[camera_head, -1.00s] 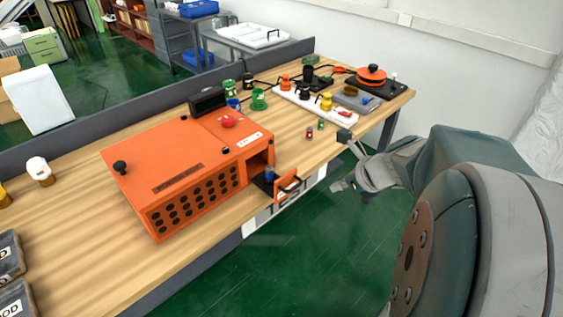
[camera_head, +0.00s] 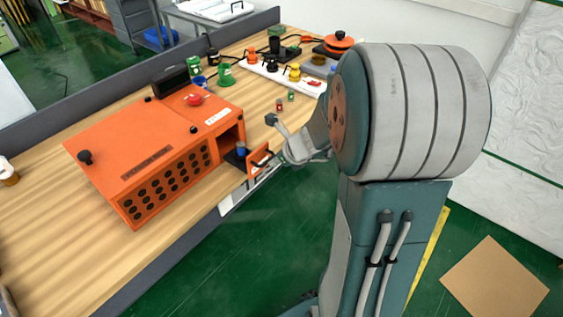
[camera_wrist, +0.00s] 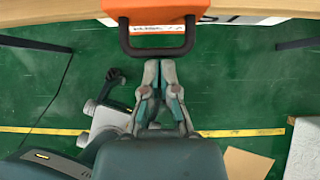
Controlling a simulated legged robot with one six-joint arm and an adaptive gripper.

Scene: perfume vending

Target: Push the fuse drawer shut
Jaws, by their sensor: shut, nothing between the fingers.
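The fuse drawer (camera_head: 260,156) stands pulled out from the right end of the orange box (camera_head: 135,155). Its orange front faces my gripper, and a blue piece (camera_head: 241,148) shows in its dark tray. In the wrist view the orange drawer front (camera_wrist: 155,8) is at the top centre, with its black handle (camera_wrist: 128,40) below it. My gripper (camera_wrist: 159,65) is shut and empty, pointing at the handle with its fingertips close to the handle bar. Contact cannot be told. In the head view the gripper is small and partly hidden by my arm.
The wooden table (camera_head: 60,210) carries the box. A white power strip (camera_head: 285,75) with plugs and small red and green fuses (camera_head: 279,105) lie behind the drawer. The green floor in front of the table is open. A brown board (camera_head: 494,280) lies on it at the right.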

